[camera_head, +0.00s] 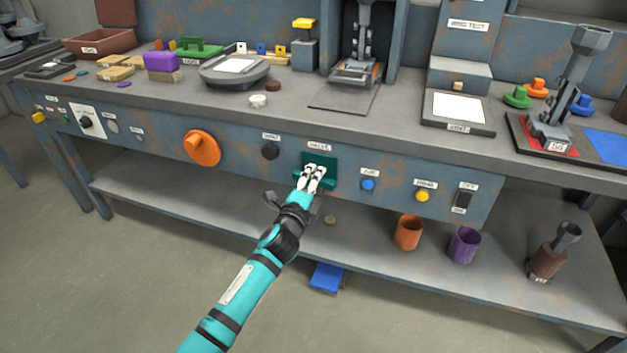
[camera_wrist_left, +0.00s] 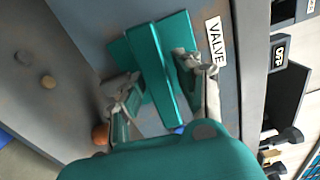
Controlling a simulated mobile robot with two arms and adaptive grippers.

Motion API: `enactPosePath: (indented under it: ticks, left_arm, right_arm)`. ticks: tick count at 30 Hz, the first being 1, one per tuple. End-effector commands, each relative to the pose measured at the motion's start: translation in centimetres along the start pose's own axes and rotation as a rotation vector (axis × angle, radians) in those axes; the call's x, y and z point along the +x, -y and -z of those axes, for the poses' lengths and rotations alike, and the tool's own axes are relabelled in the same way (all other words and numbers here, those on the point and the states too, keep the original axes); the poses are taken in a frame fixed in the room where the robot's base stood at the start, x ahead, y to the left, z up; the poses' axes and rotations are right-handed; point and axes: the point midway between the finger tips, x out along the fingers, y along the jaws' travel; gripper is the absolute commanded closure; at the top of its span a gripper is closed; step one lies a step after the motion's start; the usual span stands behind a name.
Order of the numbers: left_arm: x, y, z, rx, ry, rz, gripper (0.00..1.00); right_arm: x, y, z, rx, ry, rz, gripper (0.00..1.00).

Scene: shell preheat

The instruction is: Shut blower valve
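The blower valve is a teal plate with a bar-like lever on the blue front panel, under a "VALVE" label (camera_head: 318,146). In the head view its plate (camera_head: 325,160) is partly covered by my left gripper (camera_head: 312,178). In the left wrist view the lever (camera_wrist_left: 160,85) crosses the plate (camera_wrist_left: 180,32) and lies between the two fingers of my left gripper (camera_wrist_left: 155,78). The fingers are apart, one on each side of the lever, with a visible gap on the left finger's side. Contact on the right side is unclear. My right gripper is not in view.
An orange knob (camera_head: 202,148) and a black knob (camera_head: 270,151) are left of the valve. A blue button (camera_head: 368,185), yellow button (camera_head: 422,196) and black switch (camera_head: 464,199) are right. Orange (camera_head: 408,233) and purple (camera_head: 464,245) cups stand on the lower shelf.

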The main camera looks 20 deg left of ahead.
Motion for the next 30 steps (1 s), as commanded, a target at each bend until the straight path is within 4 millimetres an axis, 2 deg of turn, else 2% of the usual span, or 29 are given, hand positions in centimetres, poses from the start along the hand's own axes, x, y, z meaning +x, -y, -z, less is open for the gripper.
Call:
enactPosePath:
  ticks: [1, 7, 11, 16, 22, 23, 27, 30]
  left_arm:
    - [-0.01, -0.01, 0.0, 0.0, 0.0, 0.0, 0.74]
    - [-0.03, -0.02, 0.0, 0.0, 0.0, 0.0, 1.0]
    - [-0.03, -0.01, 0.0, -0.005, 0.0, 0.0, 1.0]
    - [-0.04, 0.0, 0.0, -0.111, 0.001, -0.001, 1.0]
    - [-0.04, -0.08, 0.0, -0.111, 0.0, -0.001, 1.0]
    - [-0.04, -0.08, 0.0, -0.111, 0.0, -0.001, 0.76]
    - [-0.03, -0.08, 0.0, -0.109, 0.0, -0.001, 0.57]
    - [-0.03, -0.06, -0.01, -0.109, 0.0, -0.001, 0.56]
  right_arm:
    - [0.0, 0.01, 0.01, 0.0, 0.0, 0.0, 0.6]
    - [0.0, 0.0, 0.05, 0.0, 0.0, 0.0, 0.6]
    - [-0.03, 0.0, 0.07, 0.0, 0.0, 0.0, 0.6]
    - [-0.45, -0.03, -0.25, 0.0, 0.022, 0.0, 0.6]
    - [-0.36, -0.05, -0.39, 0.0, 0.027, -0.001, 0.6]
    - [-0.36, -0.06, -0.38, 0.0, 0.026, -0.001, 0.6]
    - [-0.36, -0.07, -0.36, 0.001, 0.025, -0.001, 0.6]
    - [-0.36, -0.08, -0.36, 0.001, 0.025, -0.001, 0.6]
